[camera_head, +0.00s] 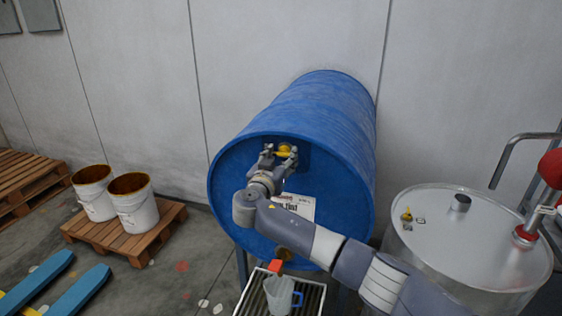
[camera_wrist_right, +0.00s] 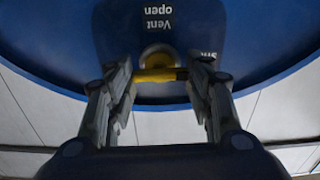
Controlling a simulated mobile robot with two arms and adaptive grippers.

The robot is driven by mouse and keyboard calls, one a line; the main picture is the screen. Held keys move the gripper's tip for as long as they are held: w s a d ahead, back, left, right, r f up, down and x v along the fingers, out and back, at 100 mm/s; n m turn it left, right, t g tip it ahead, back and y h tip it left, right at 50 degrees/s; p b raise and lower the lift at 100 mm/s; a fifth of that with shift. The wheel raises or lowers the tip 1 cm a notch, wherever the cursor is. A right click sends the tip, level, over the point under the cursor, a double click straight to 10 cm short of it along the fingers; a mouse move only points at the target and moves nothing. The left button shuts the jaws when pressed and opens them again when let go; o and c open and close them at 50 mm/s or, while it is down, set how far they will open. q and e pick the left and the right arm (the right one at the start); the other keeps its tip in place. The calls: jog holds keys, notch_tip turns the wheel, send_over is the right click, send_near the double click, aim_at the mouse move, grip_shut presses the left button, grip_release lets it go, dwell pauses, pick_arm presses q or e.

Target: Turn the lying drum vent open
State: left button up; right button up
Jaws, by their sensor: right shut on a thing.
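The blue drum (camera_head: 325,115) lies on its side on a stand, its round end facing me. The yellow vent (camera_head: 286,150) sits near the top of that end. My right gripper (camera_head: 279,158) reaches up to it, its fingers on either side of the vent's handle. In the right wrist view my right gripper (camera_wrist_right: 160,80) is shut on the yellow vent handle (camera_wrist_right: 160,75), which lies crosswise between the fingertips. A label reading "Vent open" (camera_wrist_right: 158,18) shows upside down beside it. My left gripper is not in view.
A jug (camera_head: 281,296) stands on a slatted tray (camera_head: 313,299) below the drum's red-handled tap (camera_head: 275,266). A metal vessel (camera_head: 470,245) stands at right. Two white buckets (camera_head: 137,212) stand on a pallet (camera_head: 170,216) at left. A grey wall (camera_head: 150,80) is behind.

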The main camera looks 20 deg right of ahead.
jog(key=n+b, duration=0.1)
jog(key=b, duration=0.3)
jog(key=n+b, duration=0.2)
jog(key=b, duration=0.1)
jog(key=shift+f+n+b, duration=0.2)
jog(key=shift+n+b, duration=0.1)
jog(key=shift+b, duration=0.1)
jog(key=shift+n, duration=0.4)
jog(key=n, duration=0.2)
jog(key=shift+r+n, duration=0.15)
jog(key=shift+n, duration=0.25)
jog(key=n+p, duration=0.1)
jog(key=n, duration=0.1)
jog(key=shift+n, duration=0.4)
jog(key=n+p, duration=0.2)
jog(key=n, duration=0.2)
jog(key=shift+a, duration=0.1)
jog(key=shift+n+p, duration=1)
jog(key=shift+n, duration=0.7)
